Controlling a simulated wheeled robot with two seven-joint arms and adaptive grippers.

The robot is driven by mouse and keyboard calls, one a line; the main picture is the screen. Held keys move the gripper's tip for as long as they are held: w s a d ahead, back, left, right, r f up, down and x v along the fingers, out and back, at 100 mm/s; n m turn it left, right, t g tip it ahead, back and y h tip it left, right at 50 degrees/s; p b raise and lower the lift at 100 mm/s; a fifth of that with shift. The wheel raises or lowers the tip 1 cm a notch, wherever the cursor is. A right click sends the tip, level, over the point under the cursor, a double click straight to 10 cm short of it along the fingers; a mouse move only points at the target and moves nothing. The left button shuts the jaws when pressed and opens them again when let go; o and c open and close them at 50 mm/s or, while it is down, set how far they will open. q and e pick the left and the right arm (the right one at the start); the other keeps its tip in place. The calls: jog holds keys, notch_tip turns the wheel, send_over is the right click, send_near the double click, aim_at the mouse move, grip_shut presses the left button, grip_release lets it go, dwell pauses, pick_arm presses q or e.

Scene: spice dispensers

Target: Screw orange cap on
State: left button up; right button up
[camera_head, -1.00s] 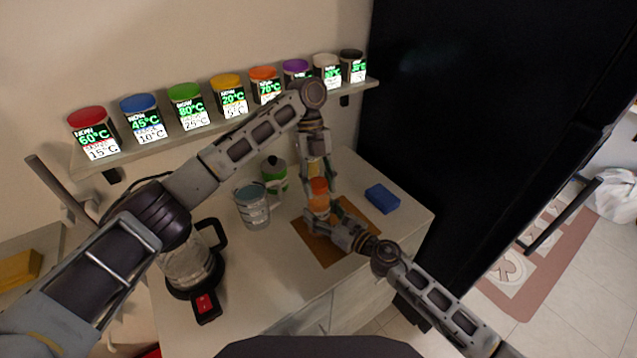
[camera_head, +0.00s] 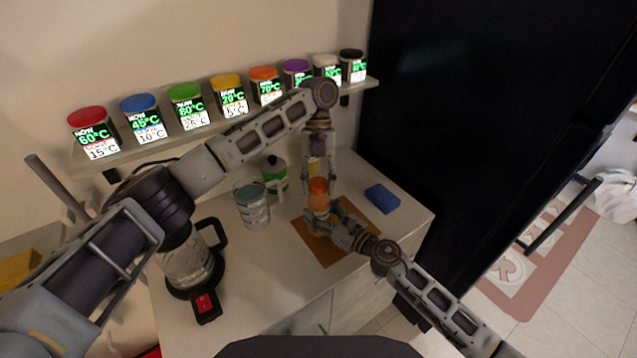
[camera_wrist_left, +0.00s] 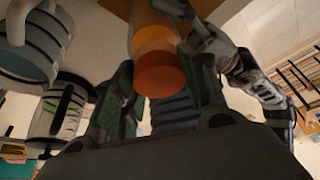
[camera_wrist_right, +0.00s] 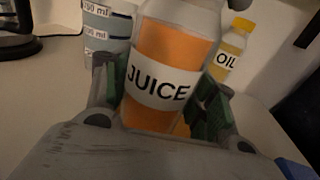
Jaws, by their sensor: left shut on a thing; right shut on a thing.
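The orange cap (camera_head: 318,185) is at the top of the juice bottle (camera_head: 319,203), which stands upright over the brown mat (camera_head: 335,251). My left gripper (camera_head: 319,188) comes down from above and is shut on the cap. In the left wrist view the cap (camera_wrist_left: 160,78) sits between the fingers, in line with the bottle. I cannot tell how tightly it is seated. My right gripper (camera_head: 318,222) is shut on the bottle from the side, low down. In the right wrist view its pads flank the "JUICE" label (camera_wrist_right: 158,88); the cap is out of frame there.
A measuring jug (camera_head: 253,207) and a green-labelled bottle (camera_head: 275,176) stand left of the mat. A kettle (camera_head: 190,265) is farther left, a blue block (camera_head: 382,198) to the right. An oil bottle (camera_wrist_right: 231,50) stands behind the juice. Spice dispensers line the shelf (camera_head: 190,132).

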pick_arm(q)
jog(key=shift+m+y, duration=0.8)
jog(key=shift+m, duration=1.4)
jog(key=shift+f+m+t+y, duration=0.1)
jog(key=shift+m+t+y, duration=0.25)
jog(key=shift+m, duration=0.75)
jog(key=shift+m+t+y, duration=0.25)
jog(key=shift+m+y, duration=0.1)
jog(key=shift+m, duration=0.75)
jog(key=o, duration=1.1)
